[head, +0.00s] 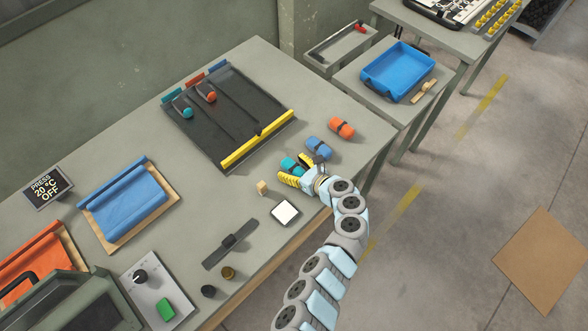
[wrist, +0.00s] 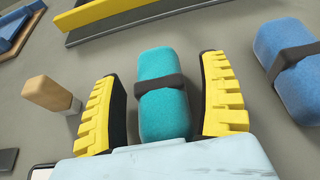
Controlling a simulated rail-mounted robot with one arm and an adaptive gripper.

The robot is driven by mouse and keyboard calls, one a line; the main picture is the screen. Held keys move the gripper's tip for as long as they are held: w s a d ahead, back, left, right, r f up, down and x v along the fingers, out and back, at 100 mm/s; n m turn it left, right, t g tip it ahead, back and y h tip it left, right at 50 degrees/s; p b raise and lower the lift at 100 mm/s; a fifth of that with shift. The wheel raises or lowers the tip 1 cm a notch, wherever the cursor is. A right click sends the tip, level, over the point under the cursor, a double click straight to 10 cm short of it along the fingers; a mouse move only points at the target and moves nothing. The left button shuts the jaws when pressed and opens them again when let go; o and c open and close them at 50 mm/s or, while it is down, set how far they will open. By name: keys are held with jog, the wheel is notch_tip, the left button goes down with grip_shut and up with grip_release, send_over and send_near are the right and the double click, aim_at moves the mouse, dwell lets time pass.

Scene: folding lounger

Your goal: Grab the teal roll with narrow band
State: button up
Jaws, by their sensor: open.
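The teal roll (wrist: 163,110) has a narrow dark band around its middle and lies on the grey table. In the wrist view it sits between the two yellow fingers of my gripper (wrist: 168,108), with a visible gap on each side. My gripper is open. In the head view the teal roll (head: 291,166) is partly hidden by my gripper (head: 294,171). A blue roll (head: 318,148) with a dark band lies just right of it and also shows in the wrist view (wrist: 295,65). An orange roll (head: 341,127) lies beyond the blue one.
A small wooden peg (wrist: 50,93) stands close to the left finger and also shows in the head view (head: 262,187). A white square pad (head: 285,212) lies nearby. A black board with a yellow bar (head: 258,138) is beyond the rolls. The table's right edge is near.

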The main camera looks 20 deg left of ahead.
aim_at(291, 166)
jog(key=shift+a, duration=0.1)
jog(key=c, duration=1.3)
jog(key=shift+c, duration=0.2)
jog(key=shift+r+p, duration=0.35)
jog(key=shift+r, duration=1.25)
jog(key=shift+s+r, duration=0.2)
jog(key=shift+r, duration=0.1)
jog(key=s+r, duration=0.9)
jog(key=s, duration=0.4)
jog(key=shift+s+p, duration=0.25)
jog(key=shift+p, duration=0.2)
